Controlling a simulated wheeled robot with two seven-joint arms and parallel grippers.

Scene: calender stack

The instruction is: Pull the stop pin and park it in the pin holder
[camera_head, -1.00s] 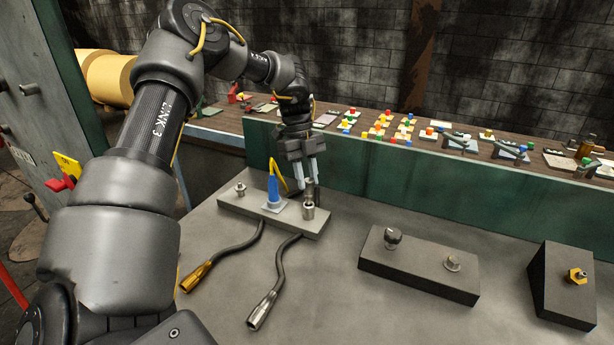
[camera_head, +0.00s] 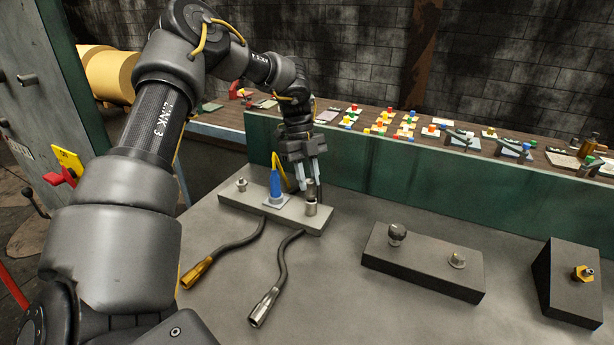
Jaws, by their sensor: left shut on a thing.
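My left gripper (camera_head: 310,176) is above the right end of a long grey plate (camera_head: 262,209) on the bench. Its fingers point down and are shut on a small grey cylindrical piece (camera_head: 313,189), just above or on a silver fitting (camera_head: 311,208); I cannot tell if they are joined. A round dark-knobbed pin (camera_head: 397,234) stands upright at the left end of a dark block (camera_head: 420,266), possibly the stop pin. I cannot tell which part is the pin holder. My right gripper is not in view.
A blue connector (camera_head: 275,185) with a yellow cable stands on the plate beside my gripper. Two hoses, one gold-ended (camera_head: 196,273) and one silver-ended (camera_head: 263,306), lie in front. A block with a brass fitting (camera_head: 583,273) is at right. A green wall (camera_head: 400,165) stands behind.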

